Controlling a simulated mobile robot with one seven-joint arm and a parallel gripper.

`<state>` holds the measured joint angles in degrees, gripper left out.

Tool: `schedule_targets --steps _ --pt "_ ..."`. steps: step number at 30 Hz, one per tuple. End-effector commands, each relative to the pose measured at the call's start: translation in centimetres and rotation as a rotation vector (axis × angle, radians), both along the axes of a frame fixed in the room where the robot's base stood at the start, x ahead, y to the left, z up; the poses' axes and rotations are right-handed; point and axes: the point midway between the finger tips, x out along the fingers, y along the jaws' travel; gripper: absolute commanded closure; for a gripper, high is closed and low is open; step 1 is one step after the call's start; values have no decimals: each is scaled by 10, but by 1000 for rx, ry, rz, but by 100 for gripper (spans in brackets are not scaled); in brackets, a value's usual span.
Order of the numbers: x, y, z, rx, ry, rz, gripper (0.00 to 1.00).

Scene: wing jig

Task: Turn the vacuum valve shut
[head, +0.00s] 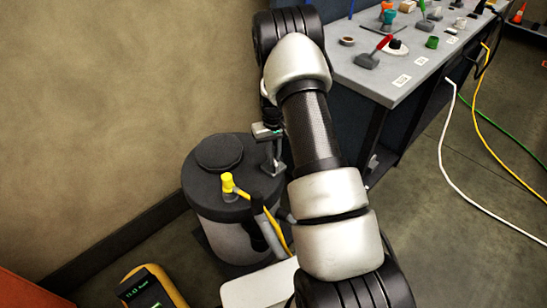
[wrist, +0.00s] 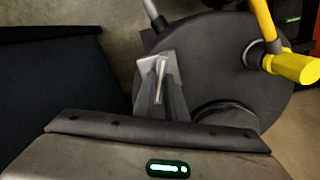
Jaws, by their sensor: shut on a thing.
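My gripper (head: 273,168) reaches down to the lid's right side, partly hidden by my arm. In the wrist view my gripper (wrist: 161,68) is shut on a small light grey metal piece (wrist: 147,63) near the lid's edge. This piece appears to be the vacuum valve's handle; its turn angle is hard to tell. A yellow fitting (head: 228,183) stands on the lid apart from my gripper and also shows in the wrist view (wrist: 293,67).
A grey-topped bench (head: 400,85) with several small tools stands at the right. A yellow device with a screen (head: 150,288) is at the lower left.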

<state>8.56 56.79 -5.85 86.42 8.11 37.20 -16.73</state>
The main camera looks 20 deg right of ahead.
Motion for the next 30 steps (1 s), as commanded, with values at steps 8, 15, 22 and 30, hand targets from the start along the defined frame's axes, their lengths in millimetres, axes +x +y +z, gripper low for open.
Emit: schedule_targets --steps 8,15,22,30 --pt "0 0 -1 -1 0 -263 100" --pt "0 0 0 0 0 -492 100" --pt "0 0 0 -1 -1 -709 100" --pt "0 0 0 0 0 -937 100"
